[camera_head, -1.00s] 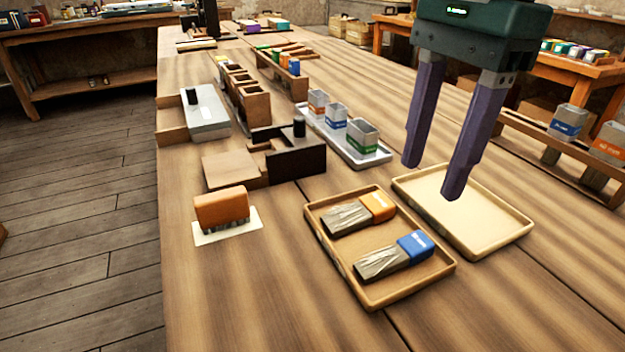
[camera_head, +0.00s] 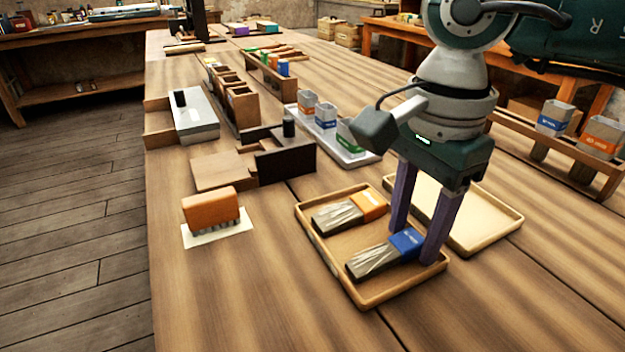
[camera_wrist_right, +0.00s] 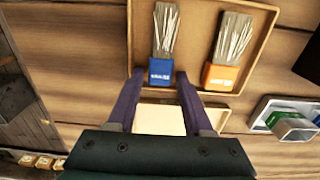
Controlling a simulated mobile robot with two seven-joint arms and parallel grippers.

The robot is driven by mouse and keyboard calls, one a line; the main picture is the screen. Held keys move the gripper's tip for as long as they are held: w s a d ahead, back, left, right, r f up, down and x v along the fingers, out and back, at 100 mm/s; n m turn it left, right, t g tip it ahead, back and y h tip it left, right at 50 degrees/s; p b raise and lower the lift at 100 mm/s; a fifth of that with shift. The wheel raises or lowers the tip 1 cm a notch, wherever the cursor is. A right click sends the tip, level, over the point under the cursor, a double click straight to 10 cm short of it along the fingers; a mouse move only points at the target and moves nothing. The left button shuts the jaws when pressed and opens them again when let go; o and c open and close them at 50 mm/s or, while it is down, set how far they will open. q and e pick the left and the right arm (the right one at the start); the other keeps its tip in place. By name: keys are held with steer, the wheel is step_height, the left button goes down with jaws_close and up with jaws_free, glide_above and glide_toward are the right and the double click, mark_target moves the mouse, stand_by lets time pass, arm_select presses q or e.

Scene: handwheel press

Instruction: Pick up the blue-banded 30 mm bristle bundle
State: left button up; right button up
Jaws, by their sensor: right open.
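The blue-banded bristle bundle (camera_head: 384,256) lies in the near part of a shallow wooden tray (camera_head: 366,297), its bristles to the left and its blue band to the right. It also shows in the right wrist view (camera_wrist_right: 163,45). The orange-banded bundle (camera_head: 350,211) lies beside it in the same tray. My right gripper (camera_head: 415,245) is open, pointing down at the blue band end. In the right wrist view its fingertips (camera_wrist_right: 160,76) stand on either side of the blue band's end, with gaps visible. Whether they touch it I cannot tell. My left gripper is not in view.
An empty shallow tray (camera_head: 500,232) stands right of the bundle tray, partly behind my right gripper. An orange brush block (camera_head: 210,210) sits on a white card to the left. A tray of labelled cups (camera_head: 360,158) stands behind. The table's front is clear.

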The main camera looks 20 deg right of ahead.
steer(key=shift+c, duration=0.3)
jaws_close()
